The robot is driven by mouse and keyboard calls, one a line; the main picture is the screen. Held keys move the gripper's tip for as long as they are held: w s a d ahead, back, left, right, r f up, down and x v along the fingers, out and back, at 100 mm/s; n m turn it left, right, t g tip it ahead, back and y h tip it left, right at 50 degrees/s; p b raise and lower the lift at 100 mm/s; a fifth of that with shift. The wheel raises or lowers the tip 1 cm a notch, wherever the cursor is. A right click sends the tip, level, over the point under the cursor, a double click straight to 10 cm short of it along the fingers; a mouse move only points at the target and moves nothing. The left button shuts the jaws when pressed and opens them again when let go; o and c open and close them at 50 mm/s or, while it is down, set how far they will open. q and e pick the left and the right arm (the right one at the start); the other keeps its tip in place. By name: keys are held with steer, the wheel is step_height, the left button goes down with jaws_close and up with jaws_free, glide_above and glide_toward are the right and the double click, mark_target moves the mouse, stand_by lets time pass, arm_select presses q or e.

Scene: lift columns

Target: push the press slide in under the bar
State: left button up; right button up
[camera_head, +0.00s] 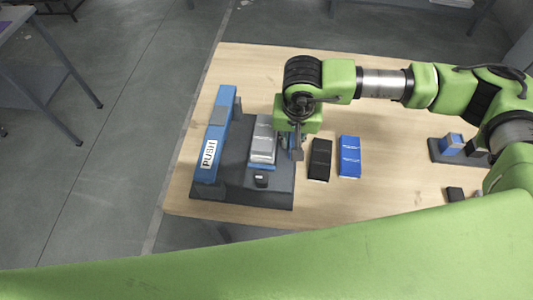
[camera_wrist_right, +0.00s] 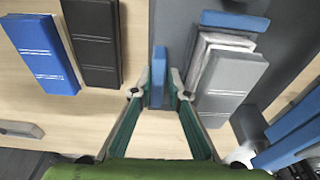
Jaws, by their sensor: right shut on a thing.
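The press has a dark grey base (camera_head: 225,191) on the wooden table. A blue bar (camera_head: 216,138) with a PUSH label runs along its left side. My right gripper (camera_head: 297,150) is at the right side of the block. In the right wrist view its fingertips (camera_wrist_right: 159,92) are shut on a narrow blue upright plate (camera_wrist_right: 159,70). How the plate joins the slide is hidden. My left gripper is out of view.
A grey fixture (camera_head: 447,152) stands farther right.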

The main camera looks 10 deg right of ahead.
steer(key=shift+s+d+f, duration=0.15)
steer(key=shift+s+f, duration=0.1)
steer(key=shift+f, duration=0.25)
jaws_close()
steer(key=shift+w+a+f+b, duration=0.1)
steer(key=shift+w+a+b, duration=0.05)
steer(key=shift+a+b, duration=0.5)
steer(key=shift+w+a+b, duration=0.4)
steer(key=shift+a+b, duration=0.3)
steer(key=shift+a, duration=0.7)
steer(key=shift+w+a+b, duration=0.45)
steer(key=shift+a+b, duration=0.2)
steer(key=shift+a, duration=0.75)
steer(key=shift+w+a+b, duration=0.4)
steer(key=shift+a+b, duration=0.3)
steer(key=shift+a, duration=1.1)
steer(key=o, duration=0.6)
jaws_free()
steer(key=shift+w, duration=0.1)
steer(key=shift+o, duration=0.2)
steer(key=shift+w, duration=0.1)
step_height(320, 180, up, 8)
steer(key=p, duration=0.1)
steer(key=shift+w+f+p, duration=0.15)
steer(key=shift+f+p, duration=0.05)
steer(key=shift+p, duration=0.2)
